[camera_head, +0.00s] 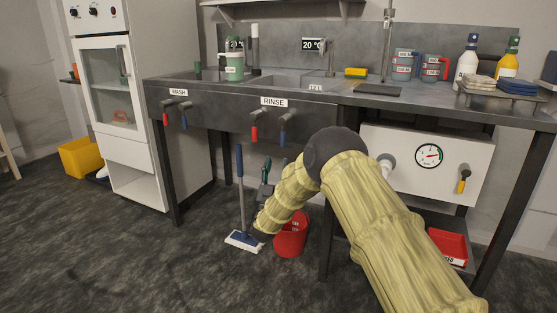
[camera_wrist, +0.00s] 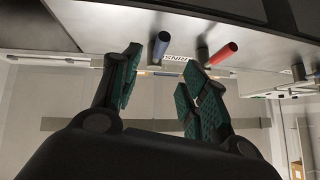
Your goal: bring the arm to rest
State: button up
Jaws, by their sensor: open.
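My arm, in a tan quilted sleeve, crosses the right half of the head view. It bends at a dark elbow and runs down and left to the wrist. My gripper (camera_head: 266,178) points upward in front of the bench's underside, below the RINSE taps and partly hidden by the sleeve. In the wrist view my gripper (camera_wrist: 160,72) shows two teal-padded fingers spread apart with nothing between them. A blue tap handle (camera_wrist: 160,46) and a red tap handle (camera_wrist: 222,54) show beyond the fingertips, apart from them.
The steel bench (camera_head: 225,115) with sinks is above my gripper. A red bucket (camera_head: 290,238) and a floor brush (camera_head: 243,240) stand close by on the floor. A gauge panel (camera_head: 405,160) is right of my elbow. A white cabinet (camera_head: 125,150) stands left; the front-left floor is clear.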

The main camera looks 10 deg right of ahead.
jog(key=shift+s+f, duration=0.1)
jog(key=shift+f, duration=0.05)
jog(key=s+d+f+n+g+y, duration=0.1)
jog(key=s+f+n+g+y, duration=0.2)
jog(key=f, duration=0.7)
jog(key=s+d+f+n+g+y, duration=0.1)
jog(key=s+f+g+y, duration=0.15)
jog(key=s+f, duration=0.55)
jog(key=s+d+f+n+g+y, duration=0.1)
jog(key=s+d+f+g+y, duration=0.15)
jog(key=f, duration=0.95)
jog(key=s+d+f+g+y, duration=0.15)
jog(key=s+f+g, duration=0.35)
jog(key=s, duration=0.6)
jog(key=s+d+f+g, duration=0.2)
jog(key=s+f, duration=0.4)
jog(key=s, duration=0.5)
jog(key=s+d+f+g+y, duration=0.1)
jog(key=s+f+g, duration=0.4)
jog(key=s, duration=0.7)
jog(key=s+d+g, duration=0.3)
jog(key=s+g, duration=0.2)
jog(key=s, duration=1.7)
notch_tip(320, 180, up, 37)
jog(key=p, duration=3.6)
jog(key=shift+w+a+m+p, duration=0.25)
jog(key=shift+w+m+p, duration=0.05)
jog(key=shift+h, duration=0.25)
